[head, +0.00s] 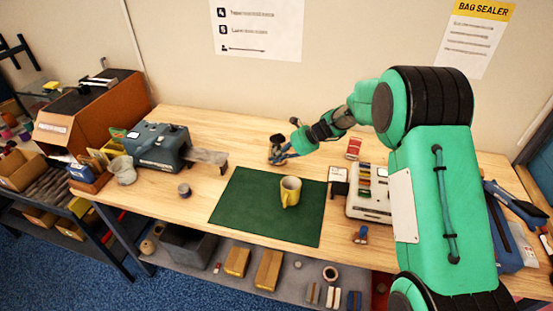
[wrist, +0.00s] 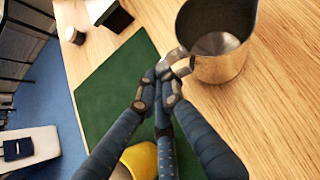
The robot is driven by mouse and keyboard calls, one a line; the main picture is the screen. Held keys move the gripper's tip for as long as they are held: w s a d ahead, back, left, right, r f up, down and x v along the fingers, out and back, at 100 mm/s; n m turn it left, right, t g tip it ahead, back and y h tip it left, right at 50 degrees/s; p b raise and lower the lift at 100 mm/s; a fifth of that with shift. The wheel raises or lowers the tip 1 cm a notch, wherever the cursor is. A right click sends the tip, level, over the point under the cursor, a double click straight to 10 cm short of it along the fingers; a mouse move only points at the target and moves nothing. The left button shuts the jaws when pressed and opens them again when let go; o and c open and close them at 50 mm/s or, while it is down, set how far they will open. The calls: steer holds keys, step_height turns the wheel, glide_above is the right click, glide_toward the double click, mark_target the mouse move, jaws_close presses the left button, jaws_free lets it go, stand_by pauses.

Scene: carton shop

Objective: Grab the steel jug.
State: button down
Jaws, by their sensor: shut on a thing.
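The steel jug (wrist: 222,62) is at the upper right of the wrist view, its open mouth toward the camera. Its handle side faces my gripper (wrist: 168,78), whose dark blue fingers are closed together on the handle. The fingers hide part of the handle. In the head view my gripper (head: 284,154) is beyond the back edge of the green mat, and the jug there is small and mostly hard to make out. I cannot tell whether the jug's base touches the wood.
A yellow mug (head: 290,191) stands on the green mat (head: 236,203), close to my fingers in the wrist view. A blue-grey machine (head: 156,146) and a small tin (head: 184,190) are to the left. A white device (head: 369,204) stands right of the mat.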

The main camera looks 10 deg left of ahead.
step_height(320, 180, up, 9)
steer(key=p, duration=0.2)
stand_by(0.8)
steer(key=shift+r, duration=0.15)
stand_by(0.5)
stand_by(0.4)
